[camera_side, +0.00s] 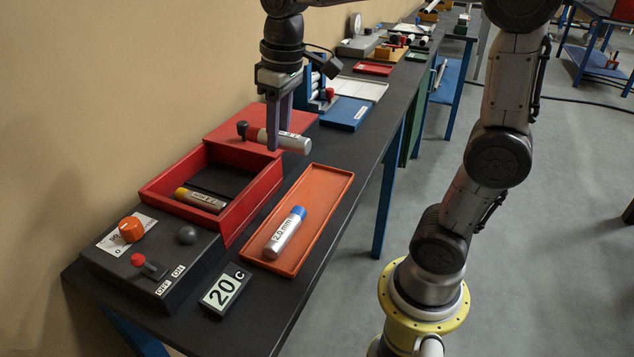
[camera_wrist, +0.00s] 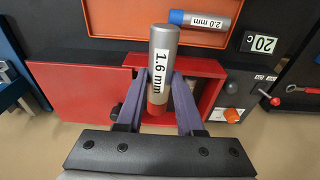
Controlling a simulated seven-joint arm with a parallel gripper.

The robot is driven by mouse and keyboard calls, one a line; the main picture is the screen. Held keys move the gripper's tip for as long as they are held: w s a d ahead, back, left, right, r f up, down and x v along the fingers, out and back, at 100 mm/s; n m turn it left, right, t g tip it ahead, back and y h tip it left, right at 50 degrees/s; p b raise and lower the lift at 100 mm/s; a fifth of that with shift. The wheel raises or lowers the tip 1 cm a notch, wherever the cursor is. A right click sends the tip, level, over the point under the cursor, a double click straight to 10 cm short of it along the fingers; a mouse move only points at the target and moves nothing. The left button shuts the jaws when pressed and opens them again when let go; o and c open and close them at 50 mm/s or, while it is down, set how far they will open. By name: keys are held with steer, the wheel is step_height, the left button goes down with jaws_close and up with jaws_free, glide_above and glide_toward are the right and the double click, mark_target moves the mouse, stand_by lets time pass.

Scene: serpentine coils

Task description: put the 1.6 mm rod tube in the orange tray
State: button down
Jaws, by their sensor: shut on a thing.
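The 1.6 mm rod tube (camera_wrist: 163,55) is silver, with a white label and a red end. My gripper (camera_wrist: 160,85) is shut on it near the red end; the tube lies roughly level in the side view (camera_side: 296,143), raised above the bench near the red box and its lid. My gripper shows there too (camera_side: 273,146). The orange tray (camera_side: 331,189) lies on the bench to the right of the red box, and is partly seen in the wrist view (camera_wrist: 110,20). It holds a silver 2.0 mm tube with a blue cap (camera_side: 286,232).
The open red box (camera_side: 233,216) holds a yellow-capped tube (camera_side: 201,200). Its red lid (camera_side: 222,127) lies behind. A control panel (camera_side: 160,250) with knobs and a "20 C" display (camera_side: 222,291) stand in front. The tray's far half is clear. A blue stand (camera_side: 345,116) is behind.

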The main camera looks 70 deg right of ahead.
steer(key=m, duration=0.3)
steer(key=shift+d+f, duration=0.1)
steer(key=shift+d, duration=0.05)
steer(key=m, duration=0.1)
steer(key=f+m, duration=0.1)
steer(key=m, duration=0.1)
steer(key=shift+s+d+m, duration=0.15)
steer(key=shift+d+m, duration=0.15)
steer(key=shift+d, duration=0.1)
steer(key=s+d+f+m+h, duration=0.1)
steer(key=s+d+f+m, duration=0.2)
steer(key=m, duration=0.6)
steer(key=m+g, duration=0.1)
steer(key=m, duration=0.1)
glide_above(319, 189)
steer(key=shift+s+a+f, duration=0.1)
steer(key=shift+a+f, duration=0.05)
steer(key=shift+f, duration=1.3)
steer(key=shift+a+f, duration=0.15)
steer(key=shift+f, duration=1.3)
steer(key=shift+f, duration=0.25)
steer(key=shift+f, duration=1.1)
steer(key=shift+f, duration=0.75)
